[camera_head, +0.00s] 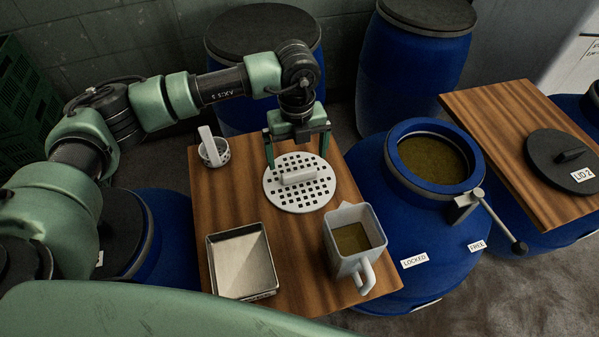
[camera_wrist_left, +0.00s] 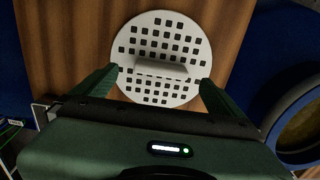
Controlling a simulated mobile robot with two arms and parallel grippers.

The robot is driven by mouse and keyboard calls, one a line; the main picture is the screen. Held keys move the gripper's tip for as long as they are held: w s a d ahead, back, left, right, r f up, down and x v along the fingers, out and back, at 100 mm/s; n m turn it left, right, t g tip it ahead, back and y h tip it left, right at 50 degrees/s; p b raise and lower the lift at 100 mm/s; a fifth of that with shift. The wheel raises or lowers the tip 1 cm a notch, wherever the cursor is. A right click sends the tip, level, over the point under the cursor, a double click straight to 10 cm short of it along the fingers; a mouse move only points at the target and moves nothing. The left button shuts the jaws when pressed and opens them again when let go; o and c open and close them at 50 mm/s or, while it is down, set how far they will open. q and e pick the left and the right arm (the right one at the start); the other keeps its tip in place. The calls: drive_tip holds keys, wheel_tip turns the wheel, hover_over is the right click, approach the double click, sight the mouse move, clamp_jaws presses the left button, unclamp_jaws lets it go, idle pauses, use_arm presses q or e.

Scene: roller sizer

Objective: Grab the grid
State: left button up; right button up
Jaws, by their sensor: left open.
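The grid (camera_head: 299,196) is a round, pale grey disc with square holes and a raised bar handle (camera_head: 299,177) across its middle. It lies flat on the wooden board. My left gripper (camera_head: 297,154) is open above the grid, toward its back edge in the head view. The fingers look apart from the handle. My right gripper is not in view.
On the wooden board (camera_head: 218,205) are a metal tray (camera_head: 242,263), a jug of brownish liquid (camera_head: 354,238) and a small perforated cup (camera_head: 213,152). An open blue barrel (camera_head: 385,250) stands at right. LID 2 (camera_head: 565,157) lies on another board (camera_head: 500,105).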

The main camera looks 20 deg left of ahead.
sight(299, 171)
use_arm(q)
drive_tip(key=f, duration=0.1)
drive_tip(key=f+p, duration=0.1)
drive_tip(key=f, duration=0.1)
drive_tip(key=shift+s+d+p, duration=0.3)
drive_tip(key=shift+d+p, duration=0.05)
drive_tip(key=shift+p, duration=0.05)
wheel_tip(299, 171, down, 3)
drive_tip(key=shift+w+r, duration=0.1)
drive_tip(key=shift+w, duration=0.05)
drive_tip(key=c, duration=1.5)
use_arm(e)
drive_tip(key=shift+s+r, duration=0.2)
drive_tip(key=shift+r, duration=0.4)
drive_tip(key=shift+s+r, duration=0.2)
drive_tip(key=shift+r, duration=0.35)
use_arm(q)
drive_tip(key=shift+r, duration=0.1)
